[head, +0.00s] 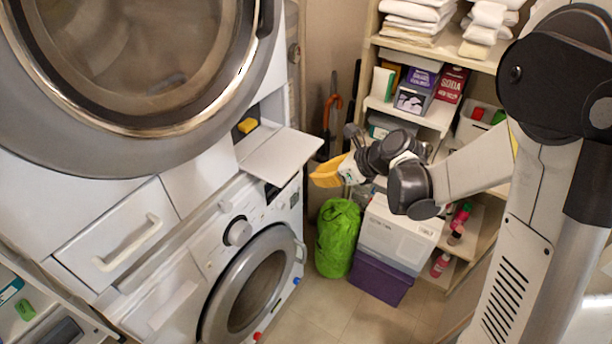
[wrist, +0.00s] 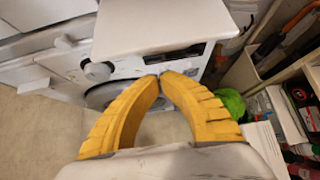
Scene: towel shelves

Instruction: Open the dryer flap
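The dryer flap (head: 280,153) is a white panel below and right of the dryer's large round door (head: 140,60). It sticks out nearly level from an open compartment with a yellow item (head: 248,125) inside. In the wrist view the flap (wrist: 150,25) fills the top middle, beyond the fingertips. My gripper (head: 315,177) has yellow fingers and is just right of the flap's outer edge, seemingly apart from it. In the wrist view the tips of my gripper (wrist: 160,75) meet with nothing seen between them, so it is shut and empty.
A front-loading washer (head: 245,285) stands below the flap. Shelves with towels (head: 415,20) are behind my arm. Tiled floor (head: 325,310) is clear in front.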

